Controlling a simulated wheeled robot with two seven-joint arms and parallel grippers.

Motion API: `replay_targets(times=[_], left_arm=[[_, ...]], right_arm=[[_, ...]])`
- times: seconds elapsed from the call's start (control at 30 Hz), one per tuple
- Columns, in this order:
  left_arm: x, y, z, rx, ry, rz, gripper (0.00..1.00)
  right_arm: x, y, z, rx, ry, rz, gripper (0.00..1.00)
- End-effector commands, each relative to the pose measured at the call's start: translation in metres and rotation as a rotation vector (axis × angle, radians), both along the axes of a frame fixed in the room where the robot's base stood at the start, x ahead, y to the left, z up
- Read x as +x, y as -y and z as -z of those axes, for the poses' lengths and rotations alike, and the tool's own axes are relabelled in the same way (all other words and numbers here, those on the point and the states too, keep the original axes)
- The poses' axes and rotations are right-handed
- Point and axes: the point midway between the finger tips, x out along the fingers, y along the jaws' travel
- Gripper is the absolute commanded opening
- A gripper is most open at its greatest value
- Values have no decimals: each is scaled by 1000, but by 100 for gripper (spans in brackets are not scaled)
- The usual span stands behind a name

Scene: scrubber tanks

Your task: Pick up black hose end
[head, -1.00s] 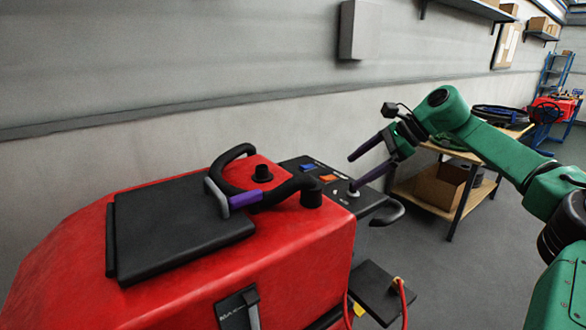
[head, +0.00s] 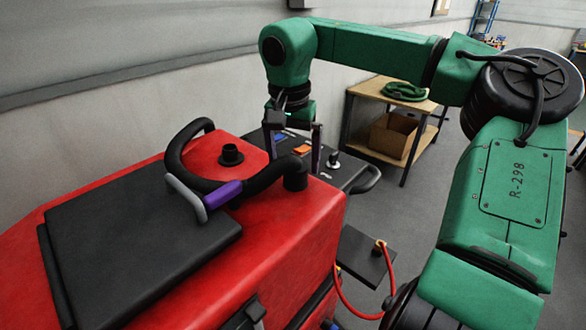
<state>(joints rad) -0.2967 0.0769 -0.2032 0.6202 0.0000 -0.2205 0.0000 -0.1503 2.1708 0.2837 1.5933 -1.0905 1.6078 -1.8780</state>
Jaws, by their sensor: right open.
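A black hose (head: 265,178) lies curved over the top of the red scrubber tank (head: 290,235). One part runs into a black round fitting at the tank's right edge. The hose bends round a short black port (head: 231,153), with a purple band (head: 222,194) and a grey bar (head: 184,196) against it. A rounded black end (head: 206,125) shows at the back of the curve. My right gripper (head: 294,142) points down, open and empty, above the control panel side of the machine, right of that end. I cannot tell its exact height. My left gripper is out of view.
A black lid (head: 130,245) covers the tank's left top. The control panel (head: 345,172) has blue and orange switches and a knob. A wooden table (head: 367,88) with a green coiled hose (head: 404,91) and a cardboard box (head: 393,135) stands behind. A red cable (head: 391,270) hangs at right.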

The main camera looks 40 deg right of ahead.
Motion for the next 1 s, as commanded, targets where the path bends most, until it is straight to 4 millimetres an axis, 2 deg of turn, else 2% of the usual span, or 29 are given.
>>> replay_targets(times=[0.03, 0.13, 0.33, 0.37, 0.4, 0.47, 0.5, 0.6, 0.87, 1.0], left_arm=[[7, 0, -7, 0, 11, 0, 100], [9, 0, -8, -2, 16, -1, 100], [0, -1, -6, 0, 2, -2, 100], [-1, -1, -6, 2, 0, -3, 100], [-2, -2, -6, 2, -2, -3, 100], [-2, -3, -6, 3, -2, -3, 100], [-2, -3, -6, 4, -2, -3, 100], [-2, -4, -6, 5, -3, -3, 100], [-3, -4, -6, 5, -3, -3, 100], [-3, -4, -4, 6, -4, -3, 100]], right_arm=[[0, 1, 7, 3, -2, -2, 98], [1, 2, 20, 2, -1, 0, 98], [1, 3, 24, 1, 1, 1, 98], [1, 3, 24, 1, 1, 1, 91], [1, 3, 24, 1, 1, 1, 76], [1, 3, 23, 1, 1, 1, 53], [1, 3, 23, 1, 1, 1, 37], [1, 3, 23, 1, 1, 1, 0], [1, 3, 22, 1, 2, 1, 0], [2, 3, 11, 0, 4, 2, 0]])
